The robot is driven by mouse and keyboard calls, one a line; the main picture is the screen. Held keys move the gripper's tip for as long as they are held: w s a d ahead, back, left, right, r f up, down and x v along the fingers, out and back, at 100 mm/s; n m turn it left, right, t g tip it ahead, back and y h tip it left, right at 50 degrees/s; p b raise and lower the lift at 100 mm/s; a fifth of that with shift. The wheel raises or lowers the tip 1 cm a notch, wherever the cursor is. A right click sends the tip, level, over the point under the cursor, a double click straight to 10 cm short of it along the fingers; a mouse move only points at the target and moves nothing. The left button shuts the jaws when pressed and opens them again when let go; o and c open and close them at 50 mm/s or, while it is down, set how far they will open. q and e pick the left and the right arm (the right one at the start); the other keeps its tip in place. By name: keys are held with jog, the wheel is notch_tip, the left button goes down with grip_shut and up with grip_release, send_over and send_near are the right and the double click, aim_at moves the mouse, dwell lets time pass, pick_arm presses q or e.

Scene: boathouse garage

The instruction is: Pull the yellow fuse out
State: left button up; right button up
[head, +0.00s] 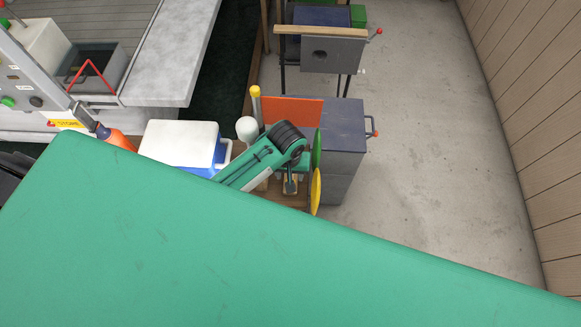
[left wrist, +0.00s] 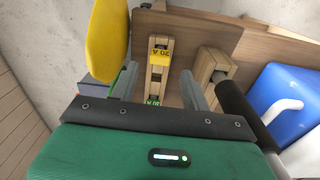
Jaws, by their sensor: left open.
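The yellow fuse (left wrist: 160,53), marked 20 A, sits in a slotted wooden holder (left wrist: 163,32) in the left wrist view. A green fuse (left wrist: 152,100), marked 30 A, shows nearer in the same holder, partly hidden by my gripper body. My left gripper (left wrist: 156,78) is open, with one grey finger on each side of the holder. The yellow fuse lies between and slightly beyond the fingertips; I see no contact with it. In the head view the fuse cannot be made out. My right gripper is not in view.
Beside the holder are a second wooden block (left wrist: 214,68), a yellow disc (left wrist: 106,40) and a dark cylinder (left wrist: 246,112). A blue cooler (left wrist: 285,92) stands at the right; its white lid (head: 180,142) shows in the head view. An orange panel (head: 292,111) stands behind. Floor at right is clear.

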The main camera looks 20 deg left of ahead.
pick_arm(q)
jog(key=shift+w, duration=0.5)
jog(key=shift+f+b, duration=0.55)
jog(key=shift+f, duration=3.85)
jog(key=shift+c, duration=0.5)
jog(key=c, duration=0.8)
jog(key=shift+r, duration=0.15)
